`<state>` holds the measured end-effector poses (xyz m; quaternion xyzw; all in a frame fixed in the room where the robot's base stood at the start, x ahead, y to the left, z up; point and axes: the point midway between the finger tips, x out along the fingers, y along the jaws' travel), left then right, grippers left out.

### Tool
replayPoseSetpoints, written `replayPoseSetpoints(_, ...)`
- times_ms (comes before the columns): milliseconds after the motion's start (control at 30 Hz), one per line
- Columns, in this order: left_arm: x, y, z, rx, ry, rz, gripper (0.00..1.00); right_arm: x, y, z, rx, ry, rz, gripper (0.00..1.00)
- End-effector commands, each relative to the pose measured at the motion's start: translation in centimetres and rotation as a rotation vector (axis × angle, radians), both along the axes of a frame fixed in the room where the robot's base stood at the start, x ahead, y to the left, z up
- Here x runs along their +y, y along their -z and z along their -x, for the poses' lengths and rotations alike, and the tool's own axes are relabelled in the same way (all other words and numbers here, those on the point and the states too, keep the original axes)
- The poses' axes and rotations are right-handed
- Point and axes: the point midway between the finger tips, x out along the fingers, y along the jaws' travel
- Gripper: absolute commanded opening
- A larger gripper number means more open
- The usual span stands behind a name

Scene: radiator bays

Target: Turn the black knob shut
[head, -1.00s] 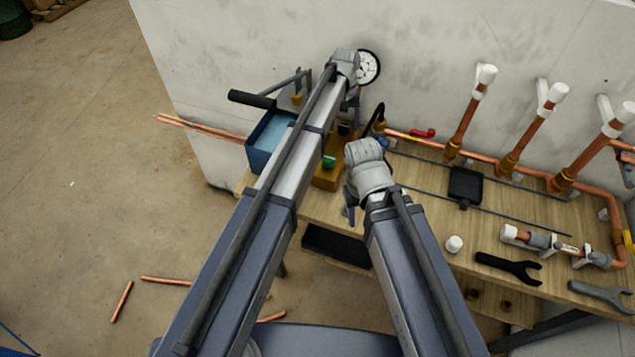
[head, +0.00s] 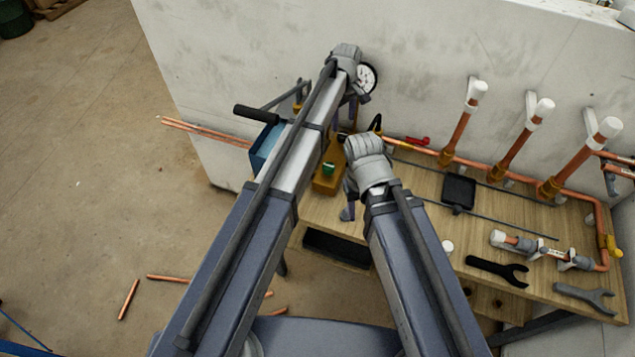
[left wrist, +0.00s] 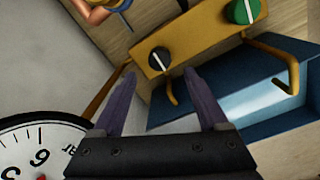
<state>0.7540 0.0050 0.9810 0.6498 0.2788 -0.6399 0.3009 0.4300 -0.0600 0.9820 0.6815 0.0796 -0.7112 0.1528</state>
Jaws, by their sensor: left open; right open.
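The black knob (left wrist: 160,58) with a white pointer mark sits on a mustard-yellow block (left wrist: 195,38) in the left wrist view. A green knob (left wrist: 243,11) sits on the same block. In the head view the block (head: 325,184) and green knob (head: 328,168) show beside my left arm, which mostly hides the black knob. My left gripper (head: 356,102) is open and empty; in the left wrist view its fingers (left wrist: 160,76) point toward the black knob, apart from it. My right gripper (head: 347,212) is open, low to the right of the block.
A round gauge (head: 366,78) is close beside my left gripper. A blue tank (head: 265,142) with a black-handled lever (head: 256,114) stands left of the block. Copper pipes (head: 460,138) rise at the right. A black wrench (head: 497,270) lies on the wooden bench (head: 420,182).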

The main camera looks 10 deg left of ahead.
Motion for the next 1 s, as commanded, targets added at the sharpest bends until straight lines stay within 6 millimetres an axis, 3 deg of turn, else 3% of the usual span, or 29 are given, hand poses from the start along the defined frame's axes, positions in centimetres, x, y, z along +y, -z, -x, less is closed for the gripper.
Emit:
replayPoseSetpoints(33,0.0,-1.7,0.0,0.0,0.0,0.0,0.76,0.0,-1.7,0.0,0.0,0.0,0.0,0.5)
replayPoseSetpoints(367,0.2,-6.7,0.2,0.0,0.001,0.0,0.76,0.0,-6.7,0.0,0.0,0.0,0.0,0.5)
replayPoseSetpoints(433,0.3,-5.5,1.9,0.001,0.044,-0.006,0.76,0.0,-5.5,0.0,0.0,0.0,0.0,0.5)
replayPoseSetpoints(1000,1.4,-4.2,12.8,0.022,0.433,-0.053,0.76,0.0,-4.2,0.0,0.0,0.0,0.0,0.5)
